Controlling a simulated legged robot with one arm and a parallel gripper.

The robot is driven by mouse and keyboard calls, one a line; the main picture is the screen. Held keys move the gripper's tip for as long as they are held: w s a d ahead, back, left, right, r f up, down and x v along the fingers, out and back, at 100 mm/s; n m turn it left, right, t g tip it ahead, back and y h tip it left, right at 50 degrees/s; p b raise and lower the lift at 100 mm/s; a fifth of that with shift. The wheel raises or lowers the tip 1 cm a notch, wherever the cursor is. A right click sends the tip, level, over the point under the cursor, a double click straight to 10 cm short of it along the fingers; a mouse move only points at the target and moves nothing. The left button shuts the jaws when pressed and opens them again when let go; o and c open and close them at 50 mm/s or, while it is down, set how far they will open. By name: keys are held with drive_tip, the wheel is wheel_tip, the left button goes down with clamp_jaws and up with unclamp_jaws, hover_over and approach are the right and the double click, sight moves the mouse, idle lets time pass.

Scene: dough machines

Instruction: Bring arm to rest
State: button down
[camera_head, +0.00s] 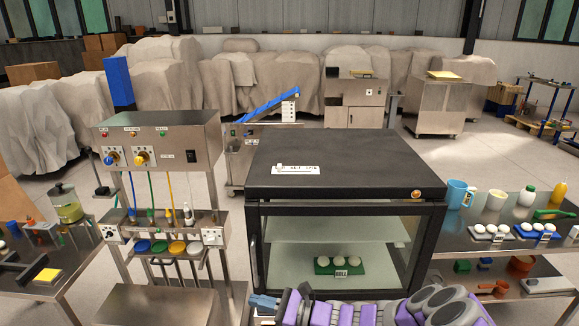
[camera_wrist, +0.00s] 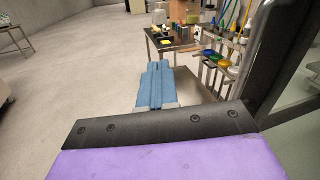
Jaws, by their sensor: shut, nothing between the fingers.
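My gripper (camera_head: 264,302) shows at the bottom of the head view, at the left end of my purple and grey arm, which lies across the front of the black cabinet (camera_head: 345,165). In the wrist view my gripper (camera_wrist: 158,68) has its two blue fingers side by side, touching, with nothing between them. The fingers point away toward a side table (camera_wrist: 180,42). The cabinet's glass front is close beside my arm, and its dark frame (camera_wrist: 275,60) stands at the right of the wrist view.
Inside the cabinet, white dough balls sit on a green tray (camera_head: 325,268). A steel control stand (camera_head: 160,140) with coloured knobs is at left. A right-hand table (camera_head: 470,240) holds cups and dough trays. Open floor (camera_wrist: 60,90) lies left in the wrist view.

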drive_tip(key=s+a+r+n+g, duration=0.5)
drive_tip(key=s+r+n+g, duration=0.1)
drive_tip(key=s+r+n, duration=0.25)
drive_tip(key=s+d+r+n+g+h, duration=0.1)
drive_tip(key=s+r+n+g+h, duration=0.15)
drive_tip(key=s, duration=0.35)
drive_tip(key=s+d+r+n+g+h, duration=0.1)
drive_tip(key=s+r+n+h, duration=0.1)
drive_tip(key=s+n, duration=0.25)
drive_tip(key=s+d+f+n+t+h, duration=0.1)
drive_tip(key=s+d+h, duration=0.5)
drive_tip(key=d, duration=0.6)
drive_tip(key=s+d+f+n+t+h, duration=0.1)
drive_tip(key=s+d+n+t+h, duration=0.1)
drive_tip(key=s+d+h, duration=0.5)
drive_tip(key=s+d+n, duration=0.1)
drive_tip(key=s+d, duration=0.2)
drive_tip(key=d, duration=0.2)
drive_tip(key=shift+s+d, duration=0.25)
drive_tip(key=shift+s, duration=0.15)
drive_tip(key=shift+a, duration=0.25)
drive_tip(key=shift+d, duration=0.15)
